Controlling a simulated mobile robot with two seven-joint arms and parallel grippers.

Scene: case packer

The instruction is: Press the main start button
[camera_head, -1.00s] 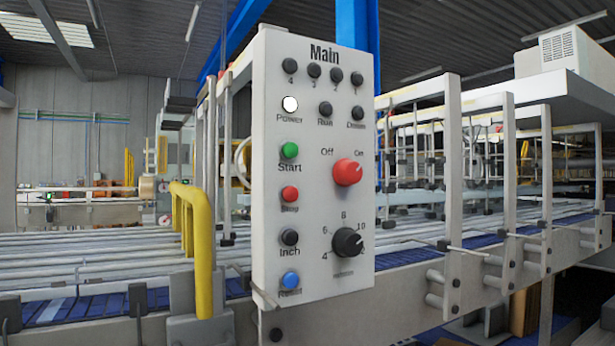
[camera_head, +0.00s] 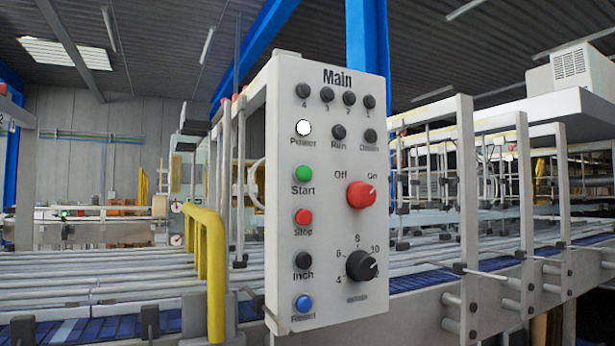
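The light grey control panel (camera_head: 328,240) headed "Main" stands upright in the middle of the head view. The green Start button (camera_head: 303,173) is on its left column, below the white, bright Power light (camera_head: 303,128). Below Start are the red Stop button (camera_head: 302,216), the black Inch button (camera_head: 303,260) and the blue Reset button (camera_head: 303,303). A red Off/On knob (camera_head: 361,195) is on the right, with its mark toward On. A black numbered dial (camera_head: 361,265) is below it. Neither gripper is in view.
A yellow guard rail (camera_head: 215,270) stands just left of the panel. The conveyor with rollers and blue belt (camera_head: 110,300) runs behind it. Grey upright posts (camera_head: 468,190) and a side rail stand to the right. Open space lies in front of the panel.

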